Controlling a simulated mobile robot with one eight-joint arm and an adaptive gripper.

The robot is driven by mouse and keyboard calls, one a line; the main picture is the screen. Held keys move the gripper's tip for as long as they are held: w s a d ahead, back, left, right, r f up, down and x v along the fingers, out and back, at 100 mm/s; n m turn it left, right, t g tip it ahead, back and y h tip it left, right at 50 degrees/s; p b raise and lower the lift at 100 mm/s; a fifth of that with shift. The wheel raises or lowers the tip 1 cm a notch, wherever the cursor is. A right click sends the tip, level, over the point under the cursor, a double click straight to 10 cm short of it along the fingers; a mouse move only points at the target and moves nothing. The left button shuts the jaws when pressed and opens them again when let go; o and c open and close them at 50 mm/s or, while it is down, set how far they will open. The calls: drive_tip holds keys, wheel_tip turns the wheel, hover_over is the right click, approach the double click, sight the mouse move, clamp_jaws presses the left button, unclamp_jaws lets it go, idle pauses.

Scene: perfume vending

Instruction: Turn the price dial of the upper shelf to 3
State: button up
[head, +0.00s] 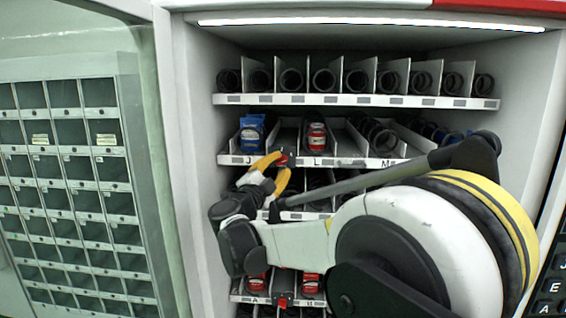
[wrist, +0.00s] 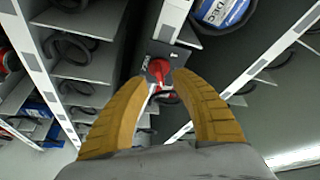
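The price dial of the upper shelf is a red knob (wrist: 158,69) on a dark square plate, fixed to the shelf's front edge in the wrist view. In the head view its red knob (head: 282,159) shows small at the front edge of the shelf holding a blue and a red item. My gripper (wrist: 164,80) has two yellow fingers. Their tips are apart, with the knob just beyond and between them; I cannot tell whether they touch it. The gripper also shows in the head view (head: 279,164). The dial's numbers are too small to read.
A lower shelf has another red dial (head: 282,301) and red items. A blue pack (head: 252,133) and a red can (head: 316,136) stand in the dial's shelf. Black coils (head: 323,80) fill the top shelf. A locker grid (head: 66,165) stands left; a keypad (head: 550,287) is at lower right.

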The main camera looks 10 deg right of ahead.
drive_tip(key=v, duration=0.9)
drive_tip(key=shift+s, duration=0.15)
drive_tip(key=shift+a, duration=0.1)
drive_tip(key=s+a+f+n+y+b, duration=0.4)
drive_tip(key=s+f+n+y+b, duration=0.8)
drive_tip(key=n+y, duration=0.5)
drive_tip(key=s+d+f+n+g+h+b, duration=0.1)
drive_tip(key=s+d+f+g+b, duration=0.2)
drive_tip(key=s+f, duration=0.3)
drive_tip(key=s+d+f+n+g+h+b, duration=0.1)
drive_tip(key=s+d+f+g+h+b, duration=0.1)
drive_tip(key=s+f, duration=0.5)
drive_tip(key=s+d+f+n+g+h+b, duration=0.1)
drive_tip(key=s+d+f+g+b, duration=0.2)
drive_tip(key=f, duration=1.3)
drive_tip(key=s+d, duration=0.2)
drive_tip(key=s, duration=0.2)
drive_tip(key=shift+s+d+f+g+h+b, duration=0.25)
drive_tip(key=shift+d+f+g+h+b, duration=0.05)
drive_tip(key=shift+d+g+b, duration=0.1)
